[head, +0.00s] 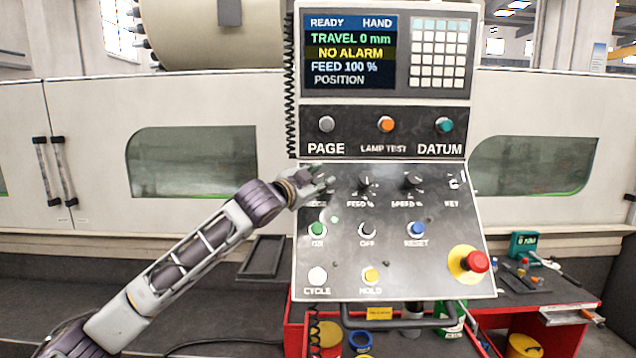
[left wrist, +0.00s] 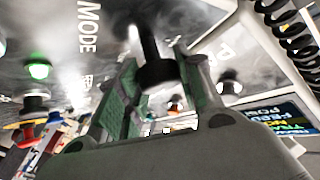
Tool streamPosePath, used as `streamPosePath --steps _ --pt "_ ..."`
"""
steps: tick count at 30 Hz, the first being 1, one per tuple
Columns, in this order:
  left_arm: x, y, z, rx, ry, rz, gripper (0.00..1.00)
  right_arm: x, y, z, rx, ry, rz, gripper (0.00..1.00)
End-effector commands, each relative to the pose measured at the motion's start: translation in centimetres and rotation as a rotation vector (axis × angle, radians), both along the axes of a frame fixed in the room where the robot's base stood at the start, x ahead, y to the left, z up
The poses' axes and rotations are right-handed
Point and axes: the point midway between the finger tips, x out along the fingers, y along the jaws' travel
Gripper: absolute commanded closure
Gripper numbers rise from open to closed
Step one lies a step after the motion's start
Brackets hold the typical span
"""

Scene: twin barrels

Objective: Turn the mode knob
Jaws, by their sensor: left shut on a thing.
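The mode knob (left wrist: 156,72) is a dark knob on the grey panel, beside the white MODE label (left wrist: 88,28) in the left wrist view. My left gripper (head: 325,181) is at the upper left of the sloped control panel (head: 390,262) in the head view. It covers the knob and most of its label there. In the left wrist view the two green-lined fingers stand on either side of the knob, shut on it. Which way the knob points cannot be made out. My right gripper is not in view.
The feed knob (head: 364,182) and speed knob (head: 411,181) sit to the right of my gripper. A lit green button (head: 317,229) is just below it. A red emergency button (head: 475,262) is at the lower right. The screen (head: 350,50) reads READY, HAND, NO ALARM.

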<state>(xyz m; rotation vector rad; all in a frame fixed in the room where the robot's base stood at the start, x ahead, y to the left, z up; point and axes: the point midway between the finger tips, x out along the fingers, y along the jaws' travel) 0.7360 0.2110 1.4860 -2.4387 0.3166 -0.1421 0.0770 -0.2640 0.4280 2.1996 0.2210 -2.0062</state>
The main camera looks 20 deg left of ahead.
Motion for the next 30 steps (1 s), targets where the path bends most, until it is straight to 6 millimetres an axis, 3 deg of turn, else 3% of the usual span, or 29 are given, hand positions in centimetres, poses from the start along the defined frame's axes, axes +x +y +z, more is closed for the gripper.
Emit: streamPosePath --steps 30 --pt "-0.1 0.0 -0.1 -0.317 -0.095 0.254 0.88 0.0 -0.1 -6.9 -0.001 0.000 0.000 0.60"
